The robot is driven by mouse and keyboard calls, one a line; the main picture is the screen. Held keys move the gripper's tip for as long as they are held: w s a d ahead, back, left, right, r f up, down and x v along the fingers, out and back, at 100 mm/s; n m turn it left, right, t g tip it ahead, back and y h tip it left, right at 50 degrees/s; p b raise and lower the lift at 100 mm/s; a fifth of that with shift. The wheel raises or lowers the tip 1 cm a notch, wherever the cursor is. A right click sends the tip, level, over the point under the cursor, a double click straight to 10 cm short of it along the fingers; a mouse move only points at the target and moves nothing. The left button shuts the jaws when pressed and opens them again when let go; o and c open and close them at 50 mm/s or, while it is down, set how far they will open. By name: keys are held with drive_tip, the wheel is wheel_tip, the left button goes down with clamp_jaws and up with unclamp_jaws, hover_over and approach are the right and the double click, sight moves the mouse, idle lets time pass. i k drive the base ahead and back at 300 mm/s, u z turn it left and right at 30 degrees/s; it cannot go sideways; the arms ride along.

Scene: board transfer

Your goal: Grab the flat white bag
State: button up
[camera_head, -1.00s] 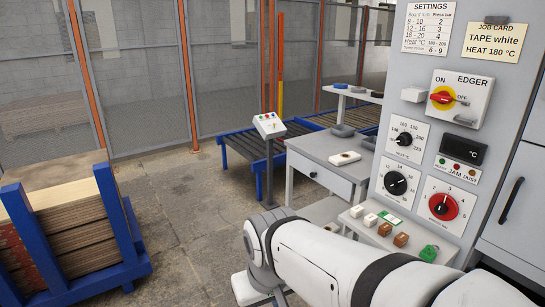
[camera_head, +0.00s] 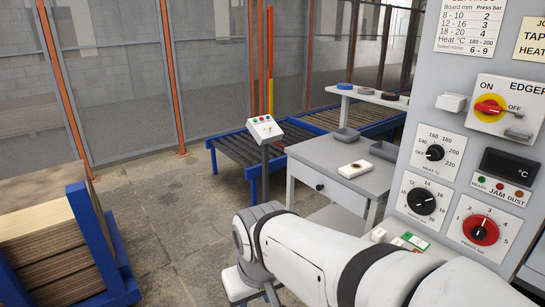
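A small flat white item (camera_head: 355,168) with a dark brown mark on top lies on the grey desk (camera_head: 318,157). It may be the flat white bag, but it is too small to be sure. My white arm reaches in from the lower right and bends down near the bottom middle, well in front of the desk. My gripper does not show; the arm's far end runs out of the bottom of the picture.
The grey edger panel (camera_head: 455,120) stands close on the right. Its ledge holds small blocks and a green-and-white card (camera_head: 416,241), partly behind my arm. A blue rack of boards (camera_head: 100,240) stands left. A roller conveyor (camera_head: 232,150) lies behind the desk. Open floor is between.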

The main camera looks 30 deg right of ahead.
sight(351, 170)
drive_tip(key=u, duration=0.05)
drive_tip(key=i, duration=2.7)
drive_tip(key=z, duration=2.7)
drive_tip(key=i, duration=1)
